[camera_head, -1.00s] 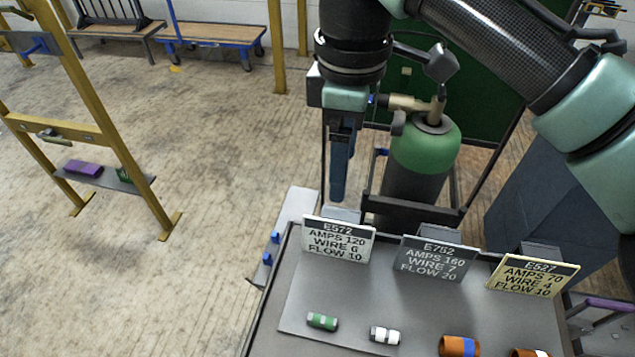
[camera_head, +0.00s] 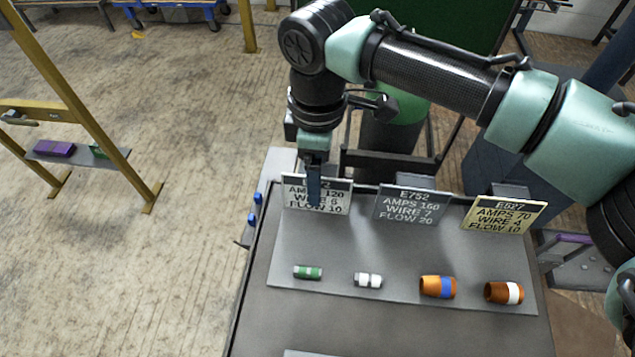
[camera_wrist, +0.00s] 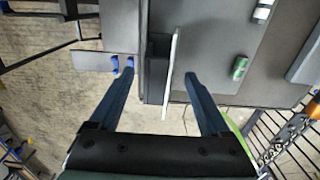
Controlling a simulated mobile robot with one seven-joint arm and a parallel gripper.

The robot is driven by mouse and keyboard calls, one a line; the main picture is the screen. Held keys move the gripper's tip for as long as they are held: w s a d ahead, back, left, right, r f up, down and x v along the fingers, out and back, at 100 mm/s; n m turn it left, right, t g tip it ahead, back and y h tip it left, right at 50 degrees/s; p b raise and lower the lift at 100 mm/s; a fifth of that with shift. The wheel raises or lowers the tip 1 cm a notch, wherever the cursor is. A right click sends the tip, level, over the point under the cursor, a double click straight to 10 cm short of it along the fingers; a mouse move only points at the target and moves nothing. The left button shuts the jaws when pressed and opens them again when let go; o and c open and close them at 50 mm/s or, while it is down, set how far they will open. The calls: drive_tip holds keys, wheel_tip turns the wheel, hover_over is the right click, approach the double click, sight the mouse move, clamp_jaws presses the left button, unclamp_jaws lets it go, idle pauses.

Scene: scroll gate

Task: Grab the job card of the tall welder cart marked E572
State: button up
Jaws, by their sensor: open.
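The white job card marked E572 (camera_head: 333,197) stands at the left of a row of three cards on the grey cart top (camera_head: 258,314). It reads AMPS 120, WIRE 6, FLOW 10, with the label strip partly hidden by my gripper. My gripper (camera_head: 314,200) is in front of the card in the head view. In the wrist view my gripper (camera_wrist: 158,68) is open, and the card (camera_wrist: 171,75) shows edge-on between its two blue fingers, touching neither. A dark holder block (camera_wrist: 156,70) sits beside the card.
A grey card E752 (camera_head: 410,206) and a yellow card E527 (camera_head: 503,214) stand to the right. Green (camera_head: 307,272), white (camera_head: 368,280) and orange-brown (camera_head: 437,287) cylinders lie before them. A gas cylinder (camera_head: 392,135) stands behind. Open floor lies left.

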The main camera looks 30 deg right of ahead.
drive_tip(key=shift+f, duration=0.5)
clamp_jaws()
drive_tip(key=shift+r, duration=0.1)
